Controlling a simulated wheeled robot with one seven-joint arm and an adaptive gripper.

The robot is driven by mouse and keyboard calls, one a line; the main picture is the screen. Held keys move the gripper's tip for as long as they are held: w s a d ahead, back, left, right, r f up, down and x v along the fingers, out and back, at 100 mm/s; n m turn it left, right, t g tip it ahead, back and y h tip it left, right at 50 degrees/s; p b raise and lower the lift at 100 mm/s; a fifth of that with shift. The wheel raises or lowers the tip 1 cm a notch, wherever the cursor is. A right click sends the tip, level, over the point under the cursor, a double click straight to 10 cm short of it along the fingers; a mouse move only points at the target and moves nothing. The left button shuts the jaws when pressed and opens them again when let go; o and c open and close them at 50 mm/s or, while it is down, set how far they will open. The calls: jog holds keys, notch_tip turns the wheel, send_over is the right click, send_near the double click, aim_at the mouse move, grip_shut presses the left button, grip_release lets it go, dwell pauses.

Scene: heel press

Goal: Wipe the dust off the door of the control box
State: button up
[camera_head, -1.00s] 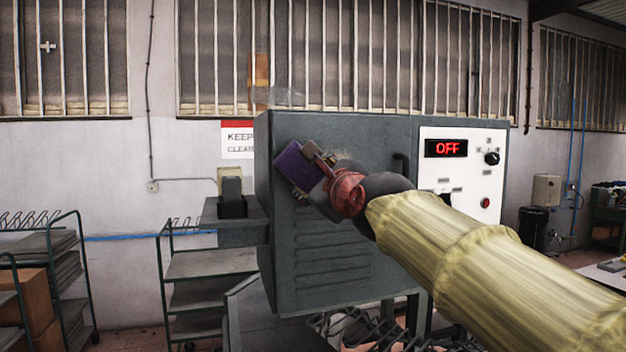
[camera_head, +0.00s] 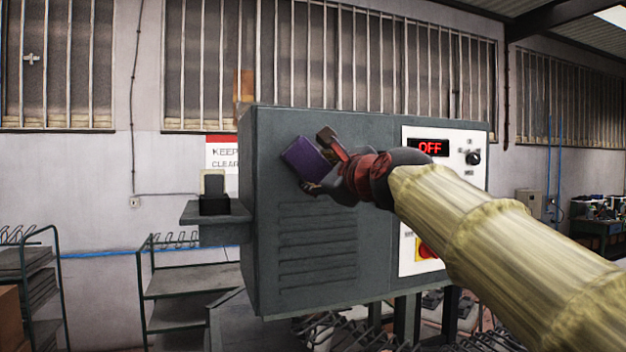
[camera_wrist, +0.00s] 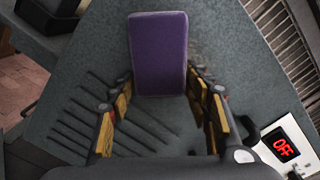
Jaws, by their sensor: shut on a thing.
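The control box (camera_head: 268,240) is a dark grey cabinet; its grey door (camera_head: 365,130) has slanted louvres low down. My gripper (camera_head: 322,172) is shut on a purple pad (camera_head: 303,158) in front of the door's upper left part. In the wrist view the pad (camera_wrist: 158,50) stands out beyond the yellow-faced fingers (camera_wrist: 160,100), flat side showing. The pad looks at or very near the door surface; I cannot tell firm contact. Faint dark specks (camera_wrist: 203,55) show on the door just right of the pad. Door surface behind the pad and wrist is hidden.
A white panel (camera_head: 412,262) right of the door carries a red OFF display (camera_head: 429,148), a black knob (camera_head: 473,158) and a red-yellow button (camera_head: 428,248). A grey shelf bracket (camera_head: 215,222) juts out left. Wire racks (camera_head: 190,280) stand below left.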

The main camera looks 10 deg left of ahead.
aim_at(301, 172)
jog(key=w+d+b, duration=0.1)
jog(key=w+d, duration=0.2)
jog(key=d, duration=0.2)
jog(key=shift+w+d, duration=0.2)
jog(key=shift+w, duration=0.1)
dwell(0.4)
jog(key=shift+s+a+p, duration=0.5)
jog(key=shift+a, duration=0.35)
jog(key=shift+s+a+p, duration=0.45)
jog(key=shift+s+a, duration=0.05)
jog(key=shift+a, duration=0.3)
jog(key=a+p, duration=0.1)
jog(key=s+a+p, duration=0.1)
jog(key=p, duration=0.1)
jog(key=shift+s+a+r, duration=0.1)
jog(key=shift+s+a, duration=0.15)
jog(key=shift+s+a+p, duration=0.3)
jog(key=shift+a+p, duration=0.15)
jog(key=shift+p, duration=0.05)
jog(key=s+a+p, duration=0.1)
jog(key=a+p, duration=0.1)
jog(key=p, duration=0.1)
jog(key=shift+s+a, duration=0.1)
jog(key=shift+s, duration=0.1)
jog(key=shift+s+a+p, duration=0.3)
jog(key=shift+a+p, duration=0.15)
jog(key=shift+p, duration=0.6)
